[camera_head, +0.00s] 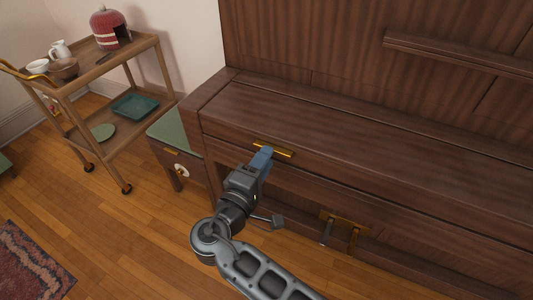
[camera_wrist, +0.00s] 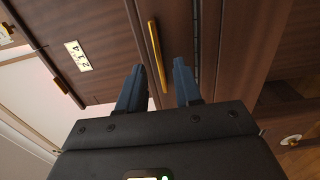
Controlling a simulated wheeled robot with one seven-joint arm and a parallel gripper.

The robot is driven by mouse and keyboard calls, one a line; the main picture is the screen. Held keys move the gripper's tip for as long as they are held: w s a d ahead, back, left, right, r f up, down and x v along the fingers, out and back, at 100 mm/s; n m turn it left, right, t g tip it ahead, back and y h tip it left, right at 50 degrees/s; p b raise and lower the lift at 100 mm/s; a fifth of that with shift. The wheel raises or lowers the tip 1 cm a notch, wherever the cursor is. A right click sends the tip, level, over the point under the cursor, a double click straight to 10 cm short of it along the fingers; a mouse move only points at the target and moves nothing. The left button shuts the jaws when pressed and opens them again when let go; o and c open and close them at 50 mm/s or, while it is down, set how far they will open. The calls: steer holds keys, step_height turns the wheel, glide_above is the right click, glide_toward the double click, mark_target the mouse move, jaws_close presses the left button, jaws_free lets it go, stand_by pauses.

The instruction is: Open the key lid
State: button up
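The key lid (camera_head: 340,145) is the long dark-wood panel across the front of the piano, and it looks closed. A gold bar handle (camera_head: 283,151) is fixed on its front face near the left end. In the wrist view the handle (camera_wrist: 154,45) lies lengthwise between my two blue fingertips (camera_wrist: 158,66), with clear gaps on both sides. My gripper is open and holds nothing. How deep the handle sits between the fingers is hard to tell.
A green-topped stool (camera_head: 178,130) with a drawer stands left of the piano. A wooden cart (camera_head: 135,55) with dishes is at the back left. A rug (camera_head: 30,265) lies at the lower left; the wooden floor between is clear.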

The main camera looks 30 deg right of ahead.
steer(key=shift+x, duration=1.1)
steer(key=shift+s, duration=0.1)
jaws_close()
stand_by(0.6)
